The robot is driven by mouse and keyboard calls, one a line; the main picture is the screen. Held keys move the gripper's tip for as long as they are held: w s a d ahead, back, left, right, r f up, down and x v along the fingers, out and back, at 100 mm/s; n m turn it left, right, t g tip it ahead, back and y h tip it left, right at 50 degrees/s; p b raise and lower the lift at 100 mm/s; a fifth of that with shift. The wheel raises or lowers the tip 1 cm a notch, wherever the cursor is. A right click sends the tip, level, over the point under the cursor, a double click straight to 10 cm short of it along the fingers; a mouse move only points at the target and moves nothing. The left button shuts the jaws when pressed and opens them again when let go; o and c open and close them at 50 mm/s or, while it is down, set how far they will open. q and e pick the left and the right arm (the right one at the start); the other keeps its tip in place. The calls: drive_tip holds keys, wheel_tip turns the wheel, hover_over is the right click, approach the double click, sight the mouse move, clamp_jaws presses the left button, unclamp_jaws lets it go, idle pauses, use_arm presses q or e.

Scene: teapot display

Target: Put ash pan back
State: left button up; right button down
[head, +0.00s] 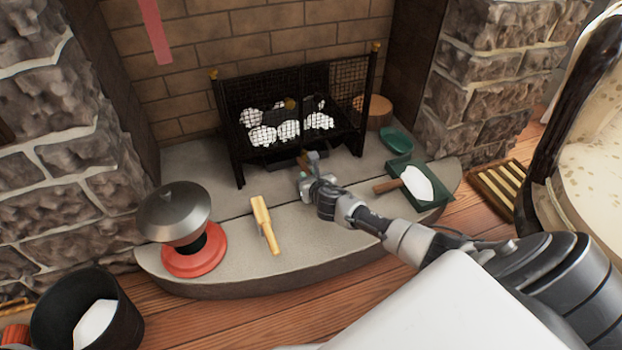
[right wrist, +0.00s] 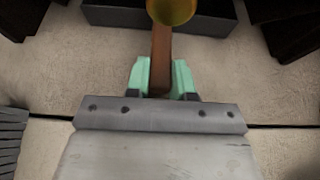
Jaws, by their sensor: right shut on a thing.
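The ash pan (head: 283,160) is a dark, low tray at the foot of the black mesh fire basket (head: 240,150). Its dark front edge also shows at the top of the right wrist view (right wrist: 110,17). A brown handle (right wrist: 160,62) runs from it towards me. My right gripper (head: 308,166) is in front of the basket, and its green fingers (right wrist: 161,80) are shut on this handle. A gold knob (right wrist: 171,9) hides the handle's far end. Most of the pan is hidden under the basket. My left gripper is not in view.
A red base with a grey lid-like top (head: 175,212) and a yellow-handled tool (head: 264,222) are on the hearth at left. A green tray (head: 433,180) and green bowl (head: 397,140) are at right. A black bucket (head: 120,320) stands at lower left.

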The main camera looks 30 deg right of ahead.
drive_tip(key=shift+f, duration=0.1)
drive_tip(key=c, duration=1)
unclamp_jaws()
drive_tip(key=shift+o, duration=0.2)
